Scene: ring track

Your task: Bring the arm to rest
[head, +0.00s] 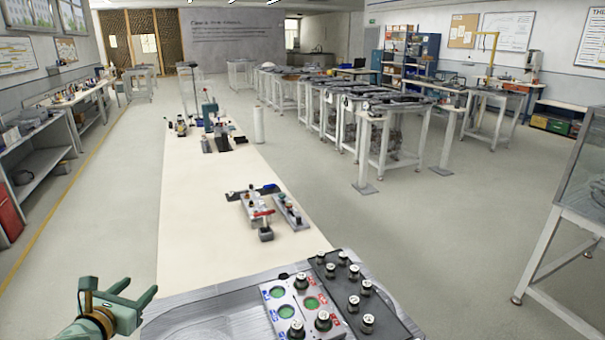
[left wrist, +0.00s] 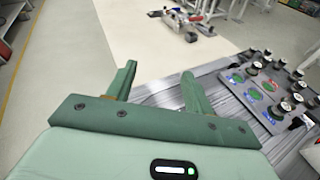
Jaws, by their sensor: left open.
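My left gripper (head: 137,298) is at the lower left of the head view, beside the left edge of the near grey tray. In the left wrist view its two green fingers (left wrist: 158,88) stand apart with nothing between them, above the bench edge and grey tray. My right gripper is in neither view.
The grey tray (head: 185,318) holds a white panel (head: 292,305) with green circles and a black rack (head: 375,290) of several knobs. Small fixtures (head: 265,208) stand farther along the long cream bench (head: 195,225). Floor left of the bench is clear.

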